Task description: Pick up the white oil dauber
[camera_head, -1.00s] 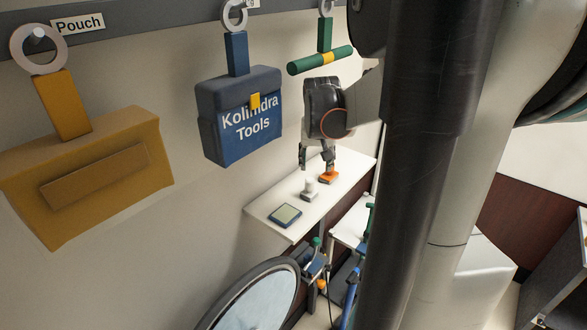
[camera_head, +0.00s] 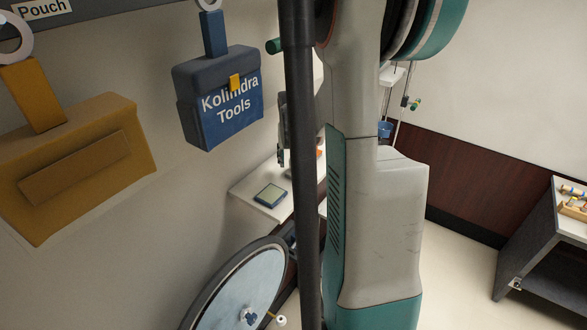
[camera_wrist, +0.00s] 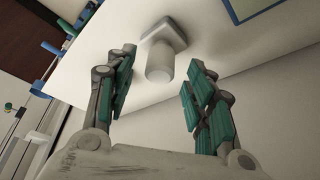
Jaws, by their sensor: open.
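The white oil dauber appears to be the small white cylinder (camera_wrist: 160,66) on a squarish grey-white base in the wrist view. It is on the white shelf (camera_wrist: 105,75), between and just beyond my fingertips. My gripper (camera_wrist: 158,80) is open, with one teal-padded finger on each side of the dauber's line and nothing held. Whether a finger touches it cannot be told. In the head view, my gripper (camera_head: 282,158) shows only in part above the shelf (camera_head: 243,187), and a dark upright part of my body hides most of the dauber.
A dark-framed tablet (camera_head: 270,195) lies on the shelf close to the dauber; an orange item (camera_head: 319,153) is farther back. A blue pouch (camera_head: 219,97) and a yellow pouch (camera_head: 75,165) hang on the wall. A large round wheel (camera_head: 238,290) stands below.

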